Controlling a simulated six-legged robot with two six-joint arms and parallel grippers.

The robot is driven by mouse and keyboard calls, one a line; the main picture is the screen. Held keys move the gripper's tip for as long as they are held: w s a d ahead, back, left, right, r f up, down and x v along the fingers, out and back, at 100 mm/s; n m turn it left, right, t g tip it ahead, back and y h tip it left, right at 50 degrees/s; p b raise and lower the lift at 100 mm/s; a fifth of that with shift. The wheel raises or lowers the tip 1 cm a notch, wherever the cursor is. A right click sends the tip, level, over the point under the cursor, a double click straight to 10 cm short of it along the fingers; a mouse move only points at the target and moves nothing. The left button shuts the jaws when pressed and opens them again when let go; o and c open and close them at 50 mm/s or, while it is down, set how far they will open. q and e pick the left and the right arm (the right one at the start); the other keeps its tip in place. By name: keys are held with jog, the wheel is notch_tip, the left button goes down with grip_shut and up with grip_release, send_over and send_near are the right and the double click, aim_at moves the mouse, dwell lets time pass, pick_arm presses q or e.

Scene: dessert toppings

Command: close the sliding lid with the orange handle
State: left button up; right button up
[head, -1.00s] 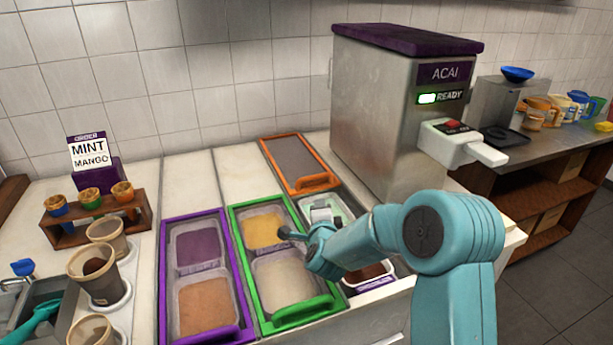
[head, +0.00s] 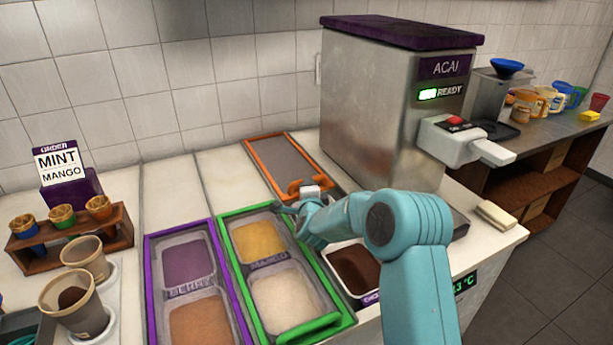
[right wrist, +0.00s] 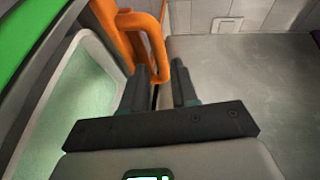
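The orange-framed sliding lid (head: 262,160) lies at the back of its track, left of the acai machine, with a grey panel. Its orange handle (head: 293,190) is at the near end, and the bins in front of it are uncovered. My right gripper (head: 311,194) is at this handle. In the right wrist view its two dark fingers (right wrist: 163,78) are spread, with the end of the orange handle (right wrist: 157,45) close to the gap between them. I cannot tell whether they touch it. A pale green bin (right wrist: 75,105) lies beside the gripper. My left gripper is not in view.
The acai machine (head: 375,110) stands close on the right. The green-framed (head: 237,265) and purple-framed (head: 151,285) topping bins are open on the left. A brown topping bin (head: 355,268) is in front, partly behind my arm. A cup rack (head: 75,250) is far left.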

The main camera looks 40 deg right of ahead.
jog(key=p+x, duration=0.1)
jog(key=x, duration=0.6)
jog(key=shift+w+d, duration=0.1)
grip_shut()
